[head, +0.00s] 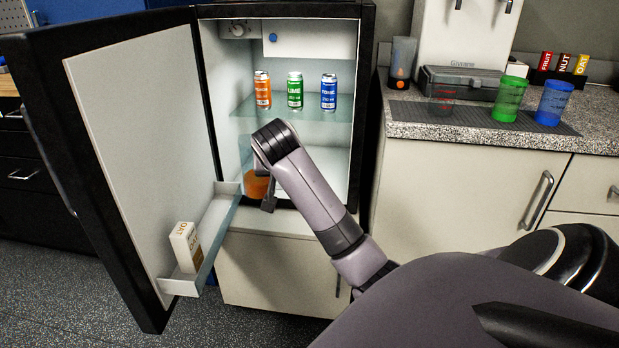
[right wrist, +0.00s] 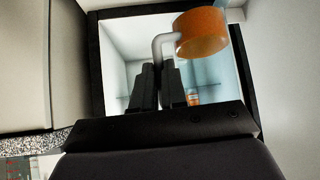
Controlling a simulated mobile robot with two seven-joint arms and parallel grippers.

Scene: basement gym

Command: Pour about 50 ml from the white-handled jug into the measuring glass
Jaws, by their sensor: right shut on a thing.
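The jug (head: 257,184) holds orange liquid and stands low inside the open fridge, partly hidden by my right arm. In the right wrist view the orange jug (right wrist: 203,33) and its white handle (right wrist: 160,44) show. My right gripper (right wrist: 162,80) is shut on that handle; in the head view only a dark part of the gripper (head: 268,199) shows beside the jug. A clear, red-tinted measuring glass (head: 441,98) stands on the counter mat, left of a green cup (head: 509,99) and a blue cup (head: 553,103). My left gripper is not in view.
The fridge door (head: 140,150) stands open to the left, with a carton (head: 185,246) on its shelf. Three cans, including a green one (head: 295,91), stand on the glass shelf above the jug. A grey case (head: 462,82) sits behind the dark mat (head: 425,115).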

